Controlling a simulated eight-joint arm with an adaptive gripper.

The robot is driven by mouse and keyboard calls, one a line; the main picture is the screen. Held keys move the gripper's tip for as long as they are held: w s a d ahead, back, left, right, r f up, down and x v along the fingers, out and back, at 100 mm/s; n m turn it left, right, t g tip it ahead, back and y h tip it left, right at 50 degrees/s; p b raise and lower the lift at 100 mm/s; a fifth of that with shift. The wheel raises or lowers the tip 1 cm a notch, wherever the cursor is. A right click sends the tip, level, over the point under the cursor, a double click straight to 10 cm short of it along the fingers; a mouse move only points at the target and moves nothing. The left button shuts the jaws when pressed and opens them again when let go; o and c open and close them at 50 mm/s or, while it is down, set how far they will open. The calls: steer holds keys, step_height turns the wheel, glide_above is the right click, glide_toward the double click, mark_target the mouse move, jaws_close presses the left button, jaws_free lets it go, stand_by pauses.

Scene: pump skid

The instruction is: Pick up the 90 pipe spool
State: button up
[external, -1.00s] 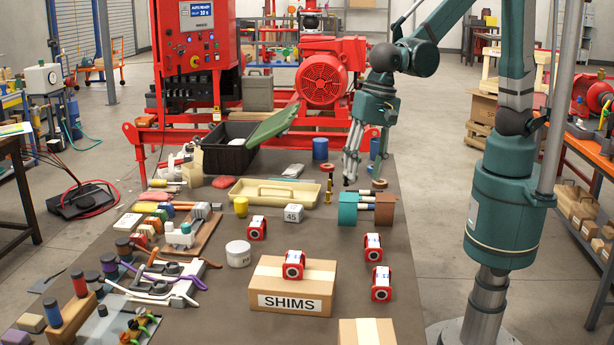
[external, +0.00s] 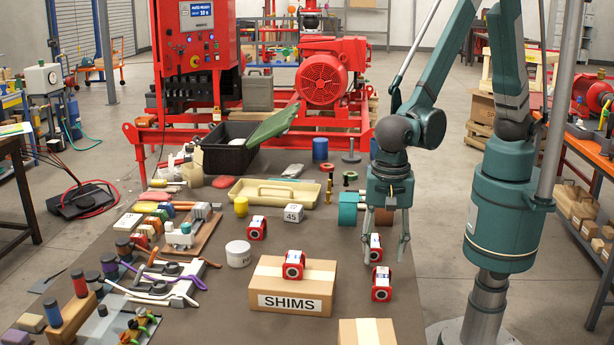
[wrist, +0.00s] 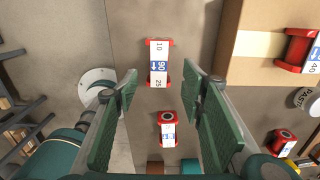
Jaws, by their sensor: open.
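The 90 pipe spool (external: 382,284) is a short red flanged piece with a white and blue label. It lies on the dark table to the right of the SHIMS box. My gripper (external: 385,252) is open and empty, pointing down above the table behind the 90 spool. In the wrist view my gripper's fingertips (wrist: 160,80) lie to either side of the spool's near end. A similar red spool (external: 374,246) stands just behind it, partly hidden by a finger; it also shows in the wrist view (wrist: 167,130).
The SHIMS box (external: 290,299) carries another red spool (external: 293,264), labelled 40 in the wrist view (wrist: 298,50). A further spool (external: 257,228), a white paste pot (external: 238,254) and a teal cylinder (external: 348,208) stand nearby. Another carton (external: 367,333) is at the front edge.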

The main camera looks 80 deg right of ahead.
mark_target(383, 276)
steer(key=shift+s+a+f, duration=0.1)
steer(key=shift+f, duration=0.05)
steer(key=shift+f, duration=1.25)
steer(key=shift+f, duration=0.1)
steer(key=shift+f+b, duration=0.35)
steer(key=shift+f, duration=2.15)
steer(key=shift+c, duration=0.7)
steer(key=c, duration=1)
